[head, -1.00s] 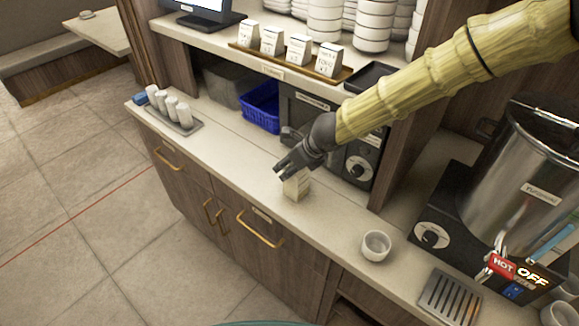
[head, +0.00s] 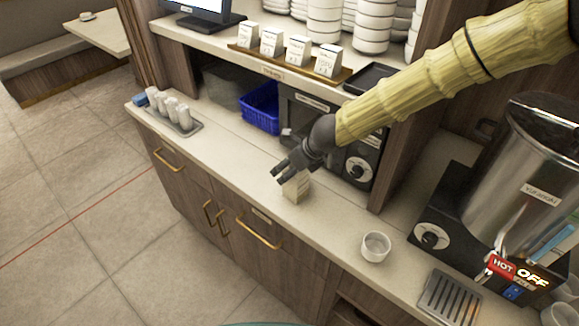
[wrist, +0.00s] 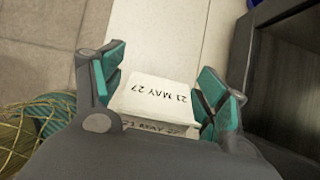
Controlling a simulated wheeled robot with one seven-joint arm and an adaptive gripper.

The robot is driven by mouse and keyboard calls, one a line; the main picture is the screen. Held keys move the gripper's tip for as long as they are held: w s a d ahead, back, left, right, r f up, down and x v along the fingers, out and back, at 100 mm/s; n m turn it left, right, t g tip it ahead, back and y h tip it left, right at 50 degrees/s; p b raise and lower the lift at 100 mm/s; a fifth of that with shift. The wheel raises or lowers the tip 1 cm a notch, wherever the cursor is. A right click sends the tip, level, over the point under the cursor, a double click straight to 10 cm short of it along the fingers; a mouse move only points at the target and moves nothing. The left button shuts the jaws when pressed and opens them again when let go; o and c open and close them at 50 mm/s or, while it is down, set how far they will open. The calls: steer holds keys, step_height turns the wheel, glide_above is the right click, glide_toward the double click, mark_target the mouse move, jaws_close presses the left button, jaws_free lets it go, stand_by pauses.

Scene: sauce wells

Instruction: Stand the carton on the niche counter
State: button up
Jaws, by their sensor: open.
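The carton (head: 297,187) is a small cream box standing upright on the niche counter (head: 225,155). In the wrist view its pale top (wrist: 160,95) carries the print "21 MAY 27", with a printed side face partly showing below. My gripper (head: 281,176) is at the carton's top from above. In the wrist view my gripper (wrist: 160,85) is open, with a teal-padded finger on each side of the carton and a small gap showing at the left. Part of the carton is hidden behind my gripper in the head view.
Several similar cartons stand on a wooden tray (head: 343,76) on the shelf above. A white cup (head: 375,246) and a steel urn (head: 510,165) are to the right. A blue basket (head: 262,108), a dark appliance (head: 359,171) and a tray of white shakers (head: 187,128) are nearby.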

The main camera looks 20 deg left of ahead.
steer(key=p+v, duration=0.1)
steer(key=v, duration=1.1)
steer(key=shift+s, duration=0.1)
